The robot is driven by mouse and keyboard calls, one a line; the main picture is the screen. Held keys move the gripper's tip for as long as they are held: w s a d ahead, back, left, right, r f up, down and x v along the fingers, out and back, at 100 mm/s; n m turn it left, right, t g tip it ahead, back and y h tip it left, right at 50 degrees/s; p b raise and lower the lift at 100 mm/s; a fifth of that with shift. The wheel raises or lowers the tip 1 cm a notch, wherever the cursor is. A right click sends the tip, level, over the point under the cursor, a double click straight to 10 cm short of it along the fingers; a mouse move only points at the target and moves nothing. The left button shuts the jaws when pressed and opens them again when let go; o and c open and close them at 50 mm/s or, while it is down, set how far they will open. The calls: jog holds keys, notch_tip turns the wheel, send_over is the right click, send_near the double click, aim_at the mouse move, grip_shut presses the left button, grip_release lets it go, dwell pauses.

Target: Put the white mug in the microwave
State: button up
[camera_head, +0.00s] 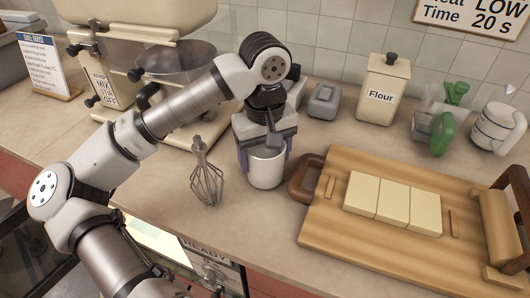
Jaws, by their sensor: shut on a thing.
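The white mug (266,172) is upright between the two purple-grey fingers of my gripper (265,158), which is shut on it from above. The upper part of the mug is partly hidden by the gripper. I cannot tell whether its base touches the counter. A control panel marked READY (205,247) with knobs shows below the counter's front edge, partly hidden by my arm. It may belong to the microwave, but its inside is not clearly visible.
A wire whisk (207,183) stands just left of the mug. A wooden board (335,235) with pale blocks (393,203) lies to the right. A flour canister (383,88), a small grey box (324,101) and a white jug (492,126) stand behind. A mixer (130,75) stands back left.

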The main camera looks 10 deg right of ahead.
jog(key=shift+f, duration=0.15)
jog(key=o, duration=1.3)
jog(key=shift+o, duration=0.2)
